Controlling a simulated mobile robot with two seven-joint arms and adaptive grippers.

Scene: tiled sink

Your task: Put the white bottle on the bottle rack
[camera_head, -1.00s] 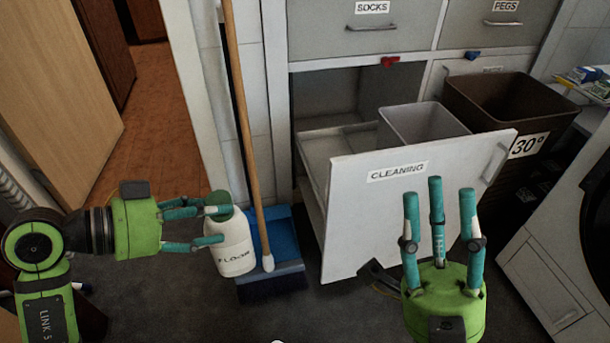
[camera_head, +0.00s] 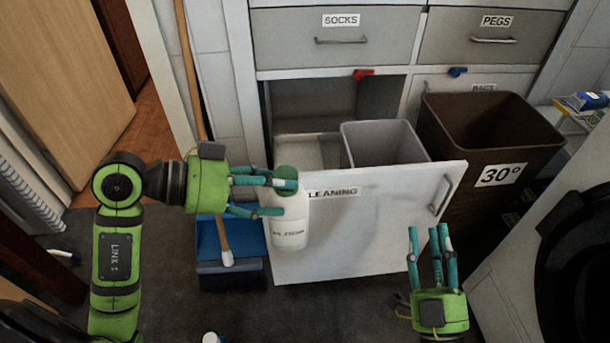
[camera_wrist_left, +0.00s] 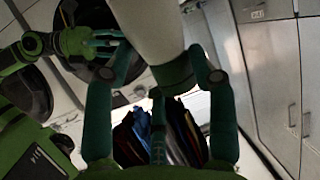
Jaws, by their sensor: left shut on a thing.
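The white bottle (camera_head: 290,228), with a green cap and black lettering, is upright in front of the cleaning drawer's front panel in the head view. My left gripper (camera_head: 275,194) is shut on it around the upper part, reaching in from the left. In the left wrist view the bottle's pale body (camera_wrist_left: 152,28) is between the fingers and cut off by the top edge. My right gripper (camera_head: 428,232) is open and empty at the lower right, its fingers pointing up. I cannot make out a bottle rack; the drawer's inside is partly hidden by its panel.
The cleaning drawer (camera_head: 375,225) is pulled out, with a grey bin (camera_head: 385,145) in it and an open space left of the bin. A brown bin (camera_head: 490,135) stands to the right. A broom (camera_head: 205,120) and blue dustpan (camera_head: 245,240) stand at the left.

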